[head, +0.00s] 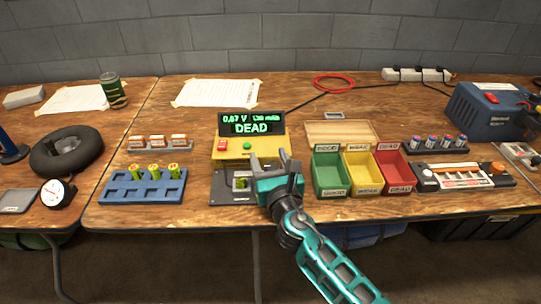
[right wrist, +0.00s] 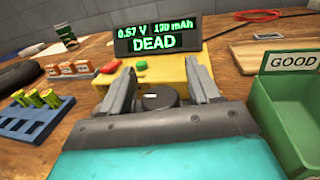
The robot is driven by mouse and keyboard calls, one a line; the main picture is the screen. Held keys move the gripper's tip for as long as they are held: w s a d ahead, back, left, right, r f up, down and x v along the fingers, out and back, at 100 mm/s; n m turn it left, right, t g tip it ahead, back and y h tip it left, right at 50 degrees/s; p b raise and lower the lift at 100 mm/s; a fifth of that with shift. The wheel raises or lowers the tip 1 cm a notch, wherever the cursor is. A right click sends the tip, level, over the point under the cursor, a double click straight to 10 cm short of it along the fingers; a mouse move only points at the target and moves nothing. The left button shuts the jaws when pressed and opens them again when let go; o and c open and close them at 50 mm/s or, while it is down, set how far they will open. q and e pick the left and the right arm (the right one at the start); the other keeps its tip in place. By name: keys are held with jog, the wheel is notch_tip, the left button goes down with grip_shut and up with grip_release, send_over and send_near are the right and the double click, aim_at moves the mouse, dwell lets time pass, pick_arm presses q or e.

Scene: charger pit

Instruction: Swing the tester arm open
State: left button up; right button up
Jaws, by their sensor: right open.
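The tester has a yellow body (head: 264,150) with a red and a green button, and a black base (head: 225,193) in front. In the right wrist view, the open fingers (right wrist: 159,82) point at the yellow body (right wrist: 200,74). A dark round-topped part (right wrist: 158,94) shows between them; I cannot tell if it belongs to the tester arm. I see no contact. My left gripper is not in view.
Green (head: 329,172), yellow (head: 362,172) and red (head: 395,170) sorting bins stand close to the right of my gripper. A blue tray (head: 117,190) with several cells lies left of the tester. A red cable loop (head: 334,83) lies behind.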

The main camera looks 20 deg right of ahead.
grip_shut()
dwell(0.7)
